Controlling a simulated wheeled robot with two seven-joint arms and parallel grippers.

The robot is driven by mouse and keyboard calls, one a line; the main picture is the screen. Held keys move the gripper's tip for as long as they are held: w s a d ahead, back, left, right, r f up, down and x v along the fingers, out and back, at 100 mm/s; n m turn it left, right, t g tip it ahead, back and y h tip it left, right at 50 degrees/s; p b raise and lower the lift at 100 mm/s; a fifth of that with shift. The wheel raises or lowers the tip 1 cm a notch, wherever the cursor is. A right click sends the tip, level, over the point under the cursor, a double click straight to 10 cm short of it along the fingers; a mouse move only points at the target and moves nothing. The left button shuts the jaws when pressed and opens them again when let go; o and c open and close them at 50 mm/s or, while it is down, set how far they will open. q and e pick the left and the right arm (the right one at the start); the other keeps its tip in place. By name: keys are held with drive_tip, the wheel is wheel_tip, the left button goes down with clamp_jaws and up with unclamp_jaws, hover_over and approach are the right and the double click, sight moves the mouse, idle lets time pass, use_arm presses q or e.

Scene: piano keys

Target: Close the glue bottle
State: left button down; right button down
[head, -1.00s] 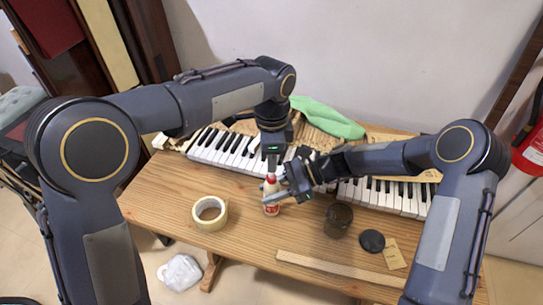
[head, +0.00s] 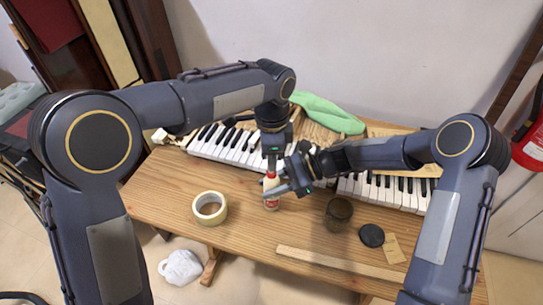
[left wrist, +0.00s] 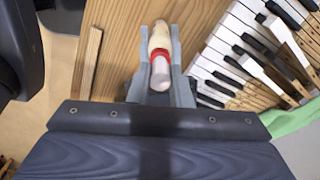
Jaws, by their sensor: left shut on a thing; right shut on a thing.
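The glue bottle (head: 272,200), white with a red label and red collar, stands upright on or just above the wooden table in the head view; I cannot tell which. My left gripper (head: 271,172) is above it, pointing down, shut on the pale cap at its top. In the left wrist view the fingers (left wrist: 158,85) flank the cap (left wrist: 161,74), with the red collar and bottle body (left wrist: 158,38) beyond. The cap is in line with the bottle. My right gripper (head: 277,188) comes from the right and is shut on the bottle, partly hiding it.
A tape roll (head: 209,208) lies left of the bottle. A dark glass jar (head: 338,214), a black disc (head: 371,235) and a wooden strip (head: 340,264) lie to the right. The piano keyboard (head: 225,145) and green cloth (head: 330,115) are behind.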

use_arm(q)
drive_tip(key=shift+f, duration=0.55)
drive_tip(key=m, duration=1.2)
drive_tip(key=shift+m, duration=0.3)
drive_tip(key=m, duration=1.4)
drive_tip(key=shift+m, duration=0.3)
drive_tip(key=c, duration=1.3)
unclamp_jaws()
